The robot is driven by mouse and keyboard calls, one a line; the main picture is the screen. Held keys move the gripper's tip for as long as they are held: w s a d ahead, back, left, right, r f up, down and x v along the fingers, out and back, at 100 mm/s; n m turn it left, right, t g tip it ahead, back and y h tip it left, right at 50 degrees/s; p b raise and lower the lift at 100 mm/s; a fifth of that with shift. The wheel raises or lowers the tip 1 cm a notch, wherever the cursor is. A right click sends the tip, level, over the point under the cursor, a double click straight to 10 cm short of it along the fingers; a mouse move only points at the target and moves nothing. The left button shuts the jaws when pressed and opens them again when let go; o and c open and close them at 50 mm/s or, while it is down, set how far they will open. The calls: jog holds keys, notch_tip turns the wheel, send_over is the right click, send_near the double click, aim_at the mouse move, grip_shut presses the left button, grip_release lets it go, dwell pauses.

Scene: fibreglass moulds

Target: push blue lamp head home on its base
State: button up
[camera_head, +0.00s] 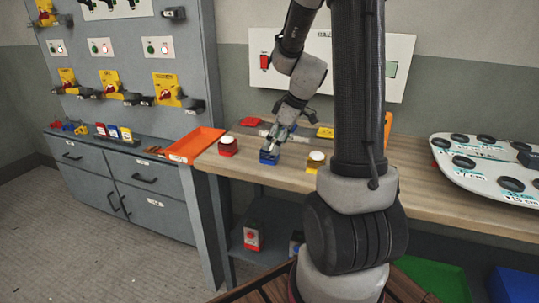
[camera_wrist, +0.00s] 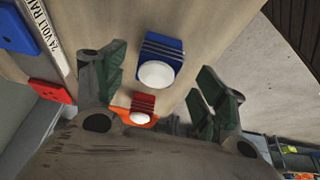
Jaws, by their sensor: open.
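The blue lamp (camera_head: 269,158) stands on the wooden bench below my gripper (camera_head: 277,143). The gripper hides most of the lamp's top in the head view. How far its head sits on its base cannot be told.
A red lamp (camera_head: 228,148) stands left of the blue one and a yellow lamp (camera_head: 314,164) right. Flat red (camera_head: 250,121) and yellow (camera_head: 325,132) pieces lie behind. An orange tray (camera_head: 197,143) is at the bench's left end, a white panel (camera_head: 480,165) at right.

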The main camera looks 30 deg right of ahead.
aim_at(272, 145)
jog(key=x, duration=0.5)
jog(key=shift+w, duration=0.3)
jog(key=c, duration=1)
